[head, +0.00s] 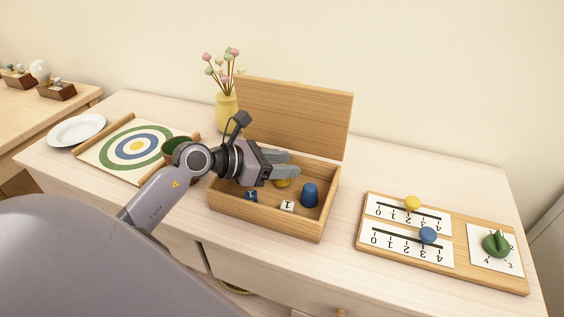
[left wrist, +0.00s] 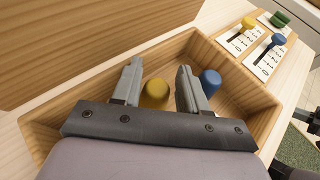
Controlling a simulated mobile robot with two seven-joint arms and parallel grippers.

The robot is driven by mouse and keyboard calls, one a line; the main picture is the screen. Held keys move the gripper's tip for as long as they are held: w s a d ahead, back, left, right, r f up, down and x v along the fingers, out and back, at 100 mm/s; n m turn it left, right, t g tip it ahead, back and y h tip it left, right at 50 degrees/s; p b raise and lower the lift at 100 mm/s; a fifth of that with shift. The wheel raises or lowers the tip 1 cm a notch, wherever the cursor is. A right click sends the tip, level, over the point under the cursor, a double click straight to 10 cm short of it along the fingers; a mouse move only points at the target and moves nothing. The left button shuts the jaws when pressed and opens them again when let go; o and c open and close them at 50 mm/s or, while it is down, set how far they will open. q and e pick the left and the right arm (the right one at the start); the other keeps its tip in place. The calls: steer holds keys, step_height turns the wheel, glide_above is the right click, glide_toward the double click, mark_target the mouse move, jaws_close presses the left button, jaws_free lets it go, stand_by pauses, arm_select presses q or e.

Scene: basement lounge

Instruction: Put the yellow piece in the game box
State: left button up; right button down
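The open wooden game box (head: 265,224) stands mid-table with its lid (head: 295,115) raised at the back. It also shows in the left wrist view (left wrist: 268,118). The yellow piece (head: 284,183) is inside the box, partly hidden by my left gripper (head: 288,164) in the head view. In the left wrist view the yellow piece (left wrist: 155,93) shows between the two parted fingers (left wrist: 159,67), with gaps beside it. The gripper reaches in over the box from the left and is open.
The box also holds a blue piece (head: 309,194), a white die (head: 287,206) and a small dark blue item (head: 251,196). A scoring board (head: 440,270) lies right, a target board (head: 95,153) left. A yellow vase (head: 227,110) stands behind.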

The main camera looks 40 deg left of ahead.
arm_select(q)
steer(key=shift+r+p, duration=0.5)
steer(key=shift+r, duration=0.15)
steer(key=b+v, duration=0.1)
steer(key=v, duration=1.1)
steer(key=shift+s, duration=0.1)
